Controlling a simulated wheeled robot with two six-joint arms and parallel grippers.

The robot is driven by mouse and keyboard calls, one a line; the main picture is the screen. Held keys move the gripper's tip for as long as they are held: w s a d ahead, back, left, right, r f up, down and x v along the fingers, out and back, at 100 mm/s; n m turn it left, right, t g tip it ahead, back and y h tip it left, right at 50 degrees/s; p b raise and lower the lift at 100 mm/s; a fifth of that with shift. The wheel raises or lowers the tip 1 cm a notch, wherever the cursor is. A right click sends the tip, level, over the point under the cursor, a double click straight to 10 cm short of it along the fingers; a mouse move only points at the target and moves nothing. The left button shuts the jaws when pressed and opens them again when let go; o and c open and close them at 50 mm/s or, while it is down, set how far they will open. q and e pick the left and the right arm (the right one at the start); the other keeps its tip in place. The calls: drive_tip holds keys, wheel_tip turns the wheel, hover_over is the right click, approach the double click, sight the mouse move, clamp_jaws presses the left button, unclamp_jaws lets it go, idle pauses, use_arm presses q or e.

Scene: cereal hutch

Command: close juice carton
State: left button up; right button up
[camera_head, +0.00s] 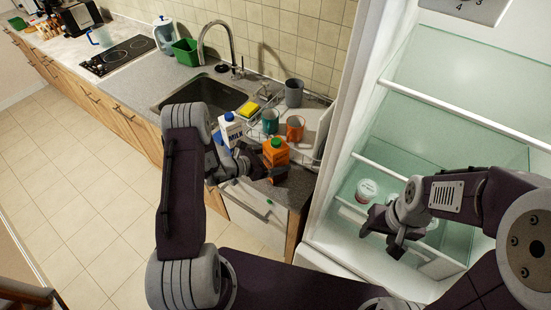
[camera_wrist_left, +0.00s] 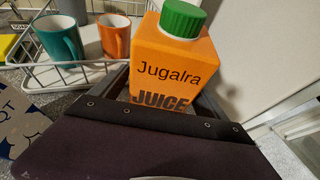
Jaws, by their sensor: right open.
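The orange juice carton (camera_head: 276,152) has a green cap (camera_head: 276,143) on its top. It stands near the front edge of the counter. The carton (camera_wrist_left: 172,58) and its cap (camera_wrist_left: 183,18) also show large in the left wrist view. My left gripper (camera_head: 263,174) is at the carton, with a finger on either side of its lower part. Whether the fingers press on it I cannot tell, and the carton's base is hidden. My right gripper (camera_head: 380,240) is open and empty, in front of the open fridge.
A milk carton (camera_head: 229,130) stands left of the juice. A rack behind it holds a teal mug (camera_head: 270,121) and an orange mug (camera_head: 295,128). A grey cup (camera_head: 294,93) and the sink (camera_head: 205,95) lie further back. The fridge holds a tub (camera_head: 367,190).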

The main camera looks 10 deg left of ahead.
use_arm(q)
drive_tip(key=shift+r, duration=0.1)
drive_tip(key=b+v, duration=0.2)
drive_tip(key=v, duration=1)
drive_tip(key=shift+r, duration=0.15)
drive_tip(key=s+d+m+g+y, duration=0.1)
drive_tip(key=s+d+m+g, duration=0.9)
drive_tip(key=s+m, duration=0.3)
drive_tip(key=s+a+r+m+y, duration=0.1)
drive_tip(key=a+m+y, duration=0.1)
drive_tip(key=m+y, duration=0.2)
drive_tip(key=s+a+r+m+t+y, duration=0.1)
drive_tip(key=s+a+r+m+y, duration=0.1)
drive_tip(key=m, duration=0.8)
drive_tip(key=shift+a+y, duration=0.55)
drive_tip(key=shift+y, duration=0.45)
